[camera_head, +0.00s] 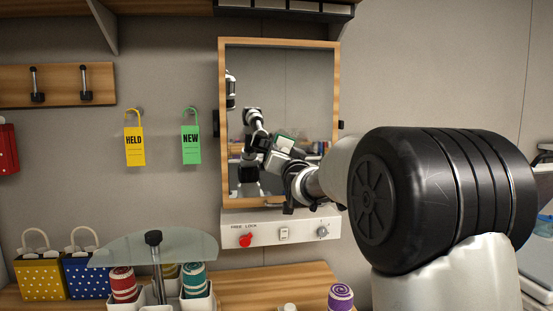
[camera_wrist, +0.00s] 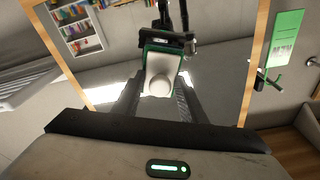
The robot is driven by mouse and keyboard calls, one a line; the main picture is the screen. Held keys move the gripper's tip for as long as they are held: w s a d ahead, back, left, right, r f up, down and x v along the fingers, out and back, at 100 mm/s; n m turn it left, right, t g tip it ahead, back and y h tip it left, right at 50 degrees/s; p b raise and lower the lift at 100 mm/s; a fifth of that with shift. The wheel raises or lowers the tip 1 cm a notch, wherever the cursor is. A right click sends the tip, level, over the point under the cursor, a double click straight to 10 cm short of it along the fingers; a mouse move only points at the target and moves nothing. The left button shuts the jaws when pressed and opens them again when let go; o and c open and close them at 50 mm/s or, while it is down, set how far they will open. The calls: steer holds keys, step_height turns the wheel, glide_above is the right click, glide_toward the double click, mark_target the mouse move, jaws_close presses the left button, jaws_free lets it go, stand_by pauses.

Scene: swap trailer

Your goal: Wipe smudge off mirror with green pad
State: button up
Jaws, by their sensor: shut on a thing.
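The mirror (camera_head: 222,120) hangs on the wall in a wooden frame, and it fills most of the wrist view (camera_wrist: 222,88). My gripper (camera_head: 298,182) is at the mirror's lower right in the head view, in front of the glass. In the wrist view its two dark fingers (camera_wrist: 158,92) are closed around a pale pad with a round knob and green edging, the green pad (camera_wrist: 159,72). The pad faces the glass; I cannot tell whether it touches. The glass reflects my arm. I cannot make out a clear smudge; pale bright patches in the glass may be reflections.
A panel (camera_head: 262,232) with a red knob and switches sits under the mirror. A yellow tag (camera_head: 134,146) and a green tag (camera_head: 191,145) hang to the left. Below are a glass shelf (camera_head: 150,245), rolled cloths and dotted bags (camera_head: 40,277). A shelf overhangs the mirror.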

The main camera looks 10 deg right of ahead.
steer(key=shift+w+d+p, duration=0.1)
steer(key=shift+d+p, duration=0.35)
steer(key=shift+d, duration=3.8)
